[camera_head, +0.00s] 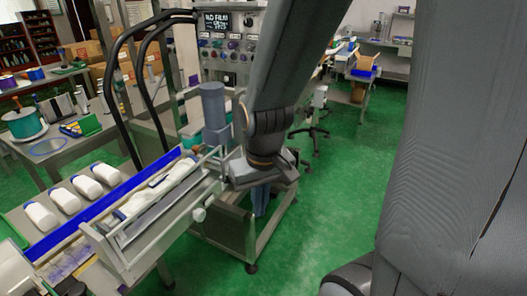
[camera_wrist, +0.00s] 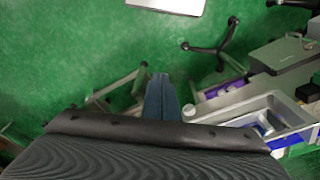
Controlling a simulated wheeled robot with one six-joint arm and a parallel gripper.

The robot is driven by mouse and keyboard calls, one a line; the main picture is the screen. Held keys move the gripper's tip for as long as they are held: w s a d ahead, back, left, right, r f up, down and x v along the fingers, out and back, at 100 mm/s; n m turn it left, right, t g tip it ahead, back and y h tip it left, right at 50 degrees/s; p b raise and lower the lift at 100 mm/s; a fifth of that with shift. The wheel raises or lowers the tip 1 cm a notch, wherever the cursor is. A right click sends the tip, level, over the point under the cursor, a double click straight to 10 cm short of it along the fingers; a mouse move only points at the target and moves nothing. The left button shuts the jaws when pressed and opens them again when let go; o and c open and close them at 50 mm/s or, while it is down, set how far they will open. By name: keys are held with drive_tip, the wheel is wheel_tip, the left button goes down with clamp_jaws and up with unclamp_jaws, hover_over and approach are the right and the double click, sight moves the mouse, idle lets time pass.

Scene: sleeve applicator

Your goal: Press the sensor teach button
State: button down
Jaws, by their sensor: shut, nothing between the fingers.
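My gripper (camera_head: 260,208) points down beside the right end of the sleeve applicator (camera_head: 150,225), over the machine's lower frame. Its blue fingers are shut and empty; in the wrist view the fingers (camera_wrist: 162,92) are together above the green floor. A control panel (camera_head: 228,45) with a lit screen and several coloured knobs or buttons stands behind, partly hidden by my arm. I cannot make out a sensor or its teach button in either view; my arm may hide them.
White bottles (camera_head: 85,185) lie along the conveyor behind a blue rail (camera_head: 95,205). Black hoses (camera_head: 112,85) arch over the left side. A grey cylinder (camera_head: 213,100) stands near my gripper.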

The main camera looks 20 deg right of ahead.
drive_tip(key=w+d+f+m+t+b, duration=0.25)
drive_tip(key=w+d+f+b, duration=0.2)
drive_tip(key=w, duration=0.55)
drive_tip(key=w+d+f+m+t+h+b, duration=0.1)
drive_tip(key=w+d+f+t+b, duration=0.35)
drive_tip(key=w, duration=0.45)
drive_tip(key=w+d+f+m+t+b, duration=0.15)
drive_tip(key=w+d+f+b, duration=0.25)
drive_tip(key=w+f+b, duration=0.45)
drive_tip(key=w+d+f+m+t+h+b, duration=0.1)
drive_tip(key=w+d+f+m+t+b, duration=0.2)
drive_tip(key=w+d+t+b, duration=0.6)
drive_tip(key=w+d+f+b, duration=0.2)
drive_tip(key=w+d+b, duration=0.1)
drive_tip(key=d, duration=0.1)
drive_tip(key=shift+w+d+m, duration=0.2)
drive_tip(key=shift+m, duration=0.2)
drive_tip(key=shift+f+t, duration=0.1)
drive_tip(key=shift+t, duration=0.15)
drive_tip(key=w+a+b, duration=0.2)
drive_tip(key=w+a, duration=0.3)
drive_tip(key=w, duration=0.2)
drive_tip(key=shift+a, duration=0.2)
drive_tip(key=shift+w+a, duration=0.1)
